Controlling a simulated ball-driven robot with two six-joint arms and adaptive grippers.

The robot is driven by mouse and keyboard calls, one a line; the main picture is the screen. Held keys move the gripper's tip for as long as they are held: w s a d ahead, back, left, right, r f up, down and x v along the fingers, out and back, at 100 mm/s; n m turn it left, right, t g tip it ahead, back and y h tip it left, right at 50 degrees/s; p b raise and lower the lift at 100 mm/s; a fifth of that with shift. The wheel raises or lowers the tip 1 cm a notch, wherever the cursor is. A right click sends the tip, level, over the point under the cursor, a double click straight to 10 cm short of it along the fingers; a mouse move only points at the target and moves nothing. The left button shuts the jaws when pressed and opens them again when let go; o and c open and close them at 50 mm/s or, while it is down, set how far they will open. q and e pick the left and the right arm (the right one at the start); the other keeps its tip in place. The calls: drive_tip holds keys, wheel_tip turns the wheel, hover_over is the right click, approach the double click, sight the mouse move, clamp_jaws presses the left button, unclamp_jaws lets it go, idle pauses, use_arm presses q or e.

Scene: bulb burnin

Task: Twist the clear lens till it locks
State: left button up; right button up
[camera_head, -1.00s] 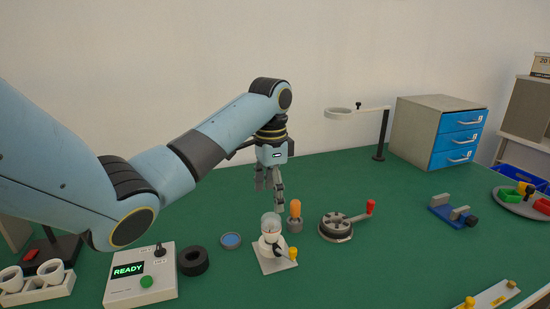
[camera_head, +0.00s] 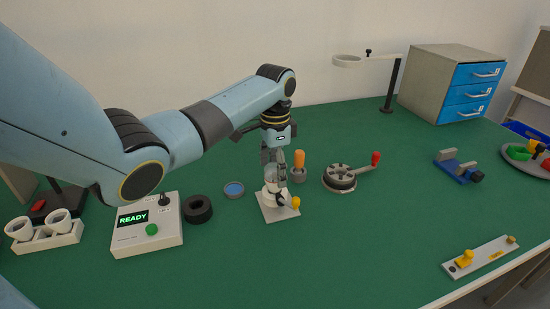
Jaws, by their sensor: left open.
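The clear lens (camera_head: 269,174) shows as a pale, see-through cup on top of a white socket holder (camera_head: 272,200). The holder stands on a light square base plate with a yellow knob (camera_head: 296,202) at its right. My left gripper (camera_head: 276,177) points down over the holder with its fingers open, at the height of the lens. The fingers hide part of the lens, and I cannot tell whether they touch it. My right gripper is not in view.
An orange-topped piece (camera_head: 299,165) stands close behind right of the holder. A round crank fixture (camera_head: 339,178) lies further right. A blue disc (camera_head: 234,190), a black ring (camera_head: 198,209) and a READY box (camera_head: 147,226) are to the left.

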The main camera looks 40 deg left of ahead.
use_arm(q)
drive_tip(key=c, duration=1.2)
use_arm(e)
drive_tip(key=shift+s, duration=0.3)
use_arm(q)
drive_tip(key=shift+m+p, duration=0.7)
drive_tip(key=shift+m, duration=0.7)
drive_tip(key=shift+f, duration=0.1)
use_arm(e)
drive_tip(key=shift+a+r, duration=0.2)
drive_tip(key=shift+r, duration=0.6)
